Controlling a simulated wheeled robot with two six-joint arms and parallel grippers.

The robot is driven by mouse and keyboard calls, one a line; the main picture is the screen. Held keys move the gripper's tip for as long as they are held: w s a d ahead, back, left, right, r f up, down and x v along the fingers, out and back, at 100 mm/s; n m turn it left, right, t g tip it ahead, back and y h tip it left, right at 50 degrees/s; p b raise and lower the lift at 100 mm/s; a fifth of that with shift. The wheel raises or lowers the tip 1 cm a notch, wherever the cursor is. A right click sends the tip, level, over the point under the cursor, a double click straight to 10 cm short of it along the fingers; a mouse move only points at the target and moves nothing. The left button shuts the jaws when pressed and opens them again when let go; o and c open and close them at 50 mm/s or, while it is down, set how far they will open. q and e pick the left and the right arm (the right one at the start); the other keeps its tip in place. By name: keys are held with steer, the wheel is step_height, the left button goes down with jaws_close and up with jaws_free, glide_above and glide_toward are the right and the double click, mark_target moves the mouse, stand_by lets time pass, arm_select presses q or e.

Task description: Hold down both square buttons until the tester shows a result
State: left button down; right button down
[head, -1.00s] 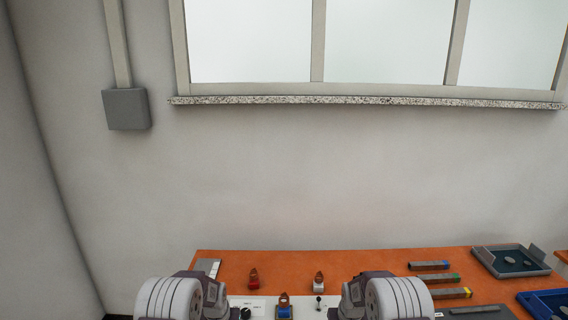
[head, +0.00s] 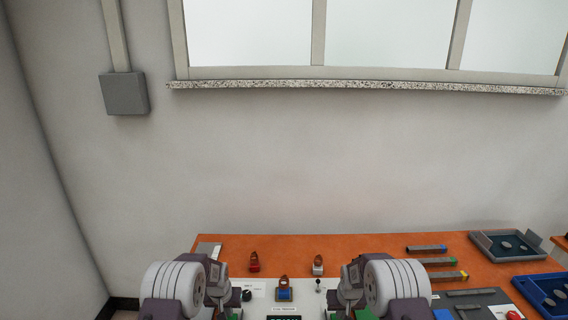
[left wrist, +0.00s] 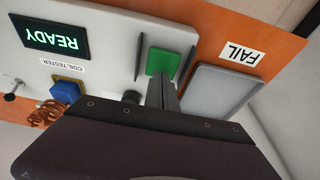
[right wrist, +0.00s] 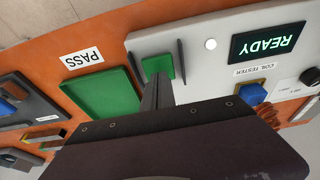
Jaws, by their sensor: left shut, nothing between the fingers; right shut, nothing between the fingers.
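The white coil tester (head: 262,300) lies on the orange bench, partly hidden by my arms. Its display (left wrist: 55,38) reads READY in both wrist views, also in the right wrist view (right wrist: 268,44). One green square button (left wrist: 163,61) sits between two dark upright guards in the left wrist view. My left gripper (left wrist: 161,84) is shut and empty, its tips at that button's near edge. The other green square button (right wrist: 157,66) sits between similar guards. My right gripper (right wrist: 157,84) is shut and empty, its tips at that button's near edge. I cannot tell whether either gripper touches.
A coil on a blue block (head: 285,291) stands on the tester. Coils on red (head: 254,264) and grey (head: 318,267) blocks stand behind it. A grey tray (left wrist: 218,92) lies by the FAIL label, a green tray (right wrist: 103,97) by the PASS label. Colour-tipped bars (head: 427,249) lie at right.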

arm_select(q)
steer(key=shift+x, duration=0.8)
steer(key=shift+s, duration=0.2)
arm_select(e)
steer(key=shift+w, duration=0.15)
steer(key=shift+w+f, duration=0.15)
steer(key=shift+w, duration=0.3)
steer(key=shift+x, duration=0.8)
stand_by(0.9)
steer(key=shift+s, duration=0.25)
steer(key=shift+w+v, duration=0.15)
steer(key=shift+v, duration=0.55)
steer(key=shift+w+v, duration=0.2)
steer(key=shift+v, duration=0.55)
